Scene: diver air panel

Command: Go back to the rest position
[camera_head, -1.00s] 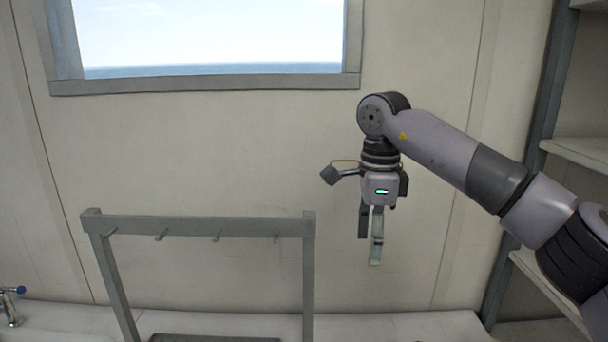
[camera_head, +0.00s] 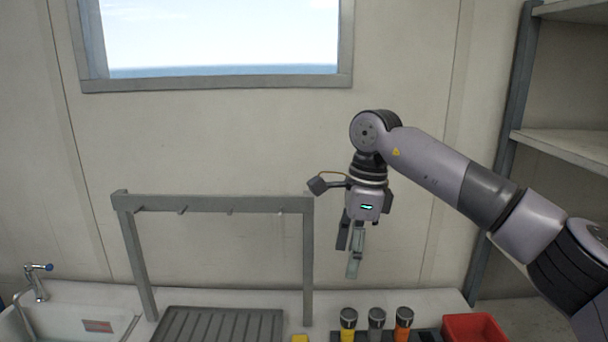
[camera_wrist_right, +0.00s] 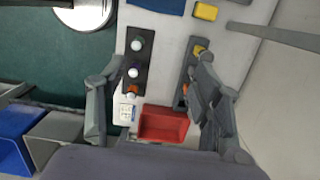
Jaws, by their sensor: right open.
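My right gripper (camera_head: 349,262) hangs fingers down above the counter, in front of the back wall and just right of the grey hook rack (camera_head: 220,203). It also shows in the right wrist view (camera_wrist_right: 158,125), with its two fingers spread apart and nothing between them touching them. It is open and empty. Below it in the head view stand several dark-capped cylinders, one yellow (camera_head: 347,325), one grey (camera_head: 376,325) and one orange (camera_head: 403,325). My left gripper is not in view.
A red bin (camera_head: 474,328) sits at the counter's right. A ribbed grey tray (camera_head: 222,325) lies under the empty-looking rack. A sink with a tap (camera_head: 38,284) is at the left. Grey shelves (camera_head: 565,145) rise at the right. A blue bin (camera_wrist_right: 14,138) shows in the wrist view.

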